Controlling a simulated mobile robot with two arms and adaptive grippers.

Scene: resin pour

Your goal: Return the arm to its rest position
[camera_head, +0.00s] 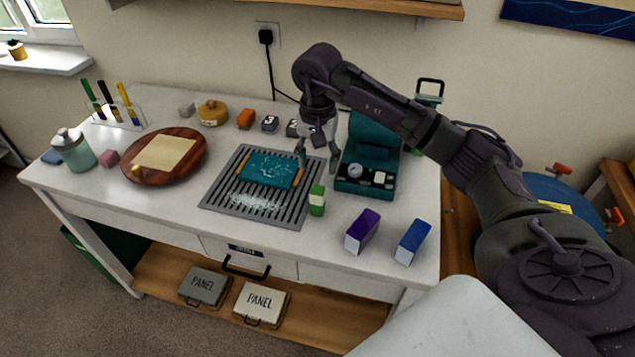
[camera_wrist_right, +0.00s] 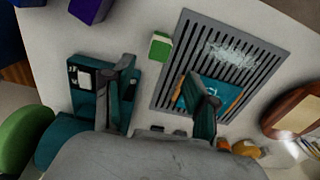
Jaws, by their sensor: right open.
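My right arm reaches in from the right in the head view. Its gripper (camera_head: 318,163) is open and empty, pointing down above the back of the table between a teal panel (camera_head: 270,169) and an open teal case (camera_head: 373,143). In the right wrist view the two fingers (camera_wrist_right: 164,82) stand apart with nothing between them. The teal panel lies on a grey slotted tray (camera_head: 215,193) with white bits scattered on its front part. The slotted tray (camera_wrist_right: 187,35) also shows in the wrist view. My left gripper is not in view.
A green-and-white block (camera_head: 317,201), a purple box (camera_head: 363,229) and a blue box (camera_head: 412,242) stand near the table's front right. A round wooden board (camera_head: 191,165), a jar (camera_head: 74,150) and a tube rack (camera_head: 117,116) stand left. A shelf (camera_head: 330,5) hangs above.

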